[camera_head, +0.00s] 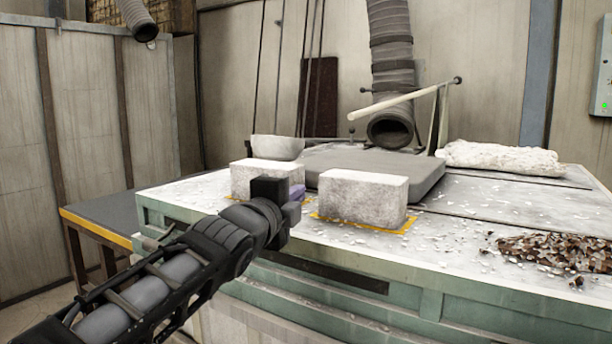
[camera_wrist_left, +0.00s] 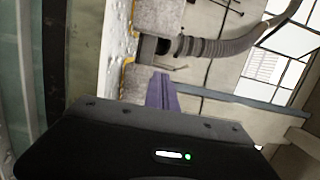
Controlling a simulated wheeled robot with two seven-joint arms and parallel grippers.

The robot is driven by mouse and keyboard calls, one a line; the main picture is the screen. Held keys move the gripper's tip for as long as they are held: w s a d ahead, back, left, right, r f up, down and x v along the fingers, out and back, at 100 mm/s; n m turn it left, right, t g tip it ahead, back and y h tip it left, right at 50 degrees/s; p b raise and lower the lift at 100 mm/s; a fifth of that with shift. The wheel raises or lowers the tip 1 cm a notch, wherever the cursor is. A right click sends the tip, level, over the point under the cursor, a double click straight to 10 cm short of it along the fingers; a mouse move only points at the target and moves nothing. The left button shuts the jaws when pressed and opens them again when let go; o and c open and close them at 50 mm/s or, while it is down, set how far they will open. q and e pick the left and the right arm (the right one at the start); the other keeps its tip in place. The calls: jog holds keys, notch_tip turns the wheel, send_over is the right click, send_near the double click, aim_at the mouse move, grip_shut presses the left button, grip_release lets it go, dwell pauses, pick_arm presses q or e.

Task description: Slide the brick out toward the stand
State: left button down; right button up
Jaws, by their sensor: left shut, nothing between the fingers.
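Two pale, speckled bricks sit on the worktable, a left one (camera_head: 265,179) and a right one (camera_head: 362,197), with yellow marking at the right one's base. My left gripper (camera_head: 297,192) has purple fingers, shut and empty, at the gap between the bricks. My wrist hides the left brick's lower right part. The fingers also show in the left wrist view (camera_wrist_left: 161,92), with grey brick surfaces (camera_wrist_left: 157,16) beyond them. I cannot tell whether they touch a brick. A thin post (camera_head: 441,118) with a slanted pale rod may be the stand. My right gripper is out of view.
A grey slab (camera_head: 375,163) lies behind the bricks, with a pale bowl (camera_head: 277,147) at its left. A ribbed hose (camera_head: 391,75) hangs at the back. A white sack (camera_head: 502,157) and brown chips (camera_head: 560,250) lie right. The table (camera_head: 470,215) right of the bricks is mostly free.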

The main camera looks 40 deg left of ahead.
aim_at(296, 179)
pick_arm(q)
jog(key=shift+s+r, duration=0.1)
jog(key=shift+s, duration=0.1)
jog(key=x, duration=1)
jog(key=shift+w+f, duration=0.1)
jog(key=shift+f, duration=0.2)
jog(key=a+p, duration=0.1)
jog(key=p, duration=0.1)
jog(key=a+r+p, duration=0.1)
jog(key=p, duration=0.1)
jog(key=shift+s+a+r+p, duration=0.1)
jog(key=shift+s+a+p, duration=0.1)
jog(key=shift+a+p, duration=0.1)
jog(key=shift+w+a+p, duration=0.1)
jog(key=shift+a+p, duration=0.4)
jog(key=shift+p, duration=0.05)
jog(key=shift+a+f, duration=0.15)
jog(key=shift+f, duration=0.25)
